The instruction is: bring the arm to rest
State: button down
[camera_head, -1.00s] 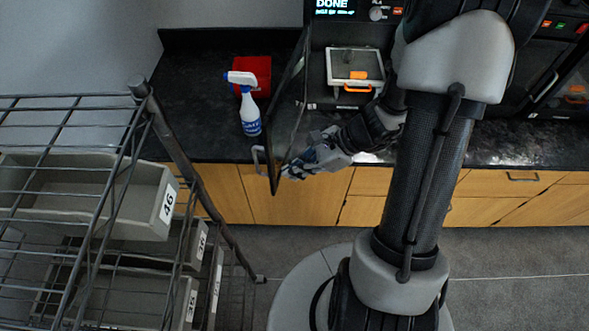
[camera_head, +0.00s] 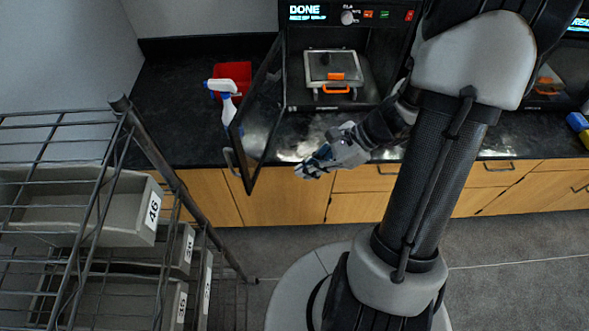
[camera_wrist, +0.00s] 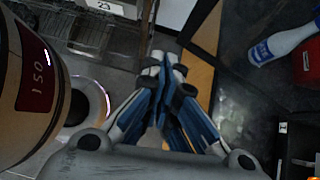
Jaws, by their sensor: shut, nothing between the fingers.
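My gripper (camera_head: 308,170) is shut and empty. In the head view it hangs in front of the counter edge, just right of the open dark door of a black machine (camera_head: 349,16). The door (camera_head: 258,120) stands swung out toward me. In the wrist view my gripper (camera_wrist: 163,62) shows with its blue and grey fingers together, over the floor and the wooden cabinet front. My arm comes down from the upper right to the gripper, bent at the elbow.
A white spray bottle (camera_head: 228,108) and a red bin (camera_head: 232,74) stand on the dark counter (camera_head: 180,125) left of the door. A wire rack (camera_head: 119,104) with grey bins (camera_head: 75,210) stands at the left. Inside the machine is a tray with an orange handle (camera_head: 336,90). Grey floor is open at right.

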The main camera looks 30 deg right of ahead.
jog(key=v, duration=0.3)
jog(key=shift+s+r+p, duration=0.25)
jog(key=shift+s+p, duration=0.1)
jog(key=shift+s, duration=0.15)
jog(key=s+a+r+n+h+b, duration=0.1)
jog(key=s+a+r+n+h, duration=0.3)
jog(key=r+n, duration=0.4)
jog(key=s+a+r+n+t+h+b, duration=0.1)
jog(key=s+a+r+n+h, duration=0.3)
jog(key=n, duration=1)
notch_tip(320, 180, up, 4)
jog(key=shift+s+a+f, duration=0.1)
jog(key=shift+s+a, duration=0.25)
jog(key=shift+a, duration=0.8)
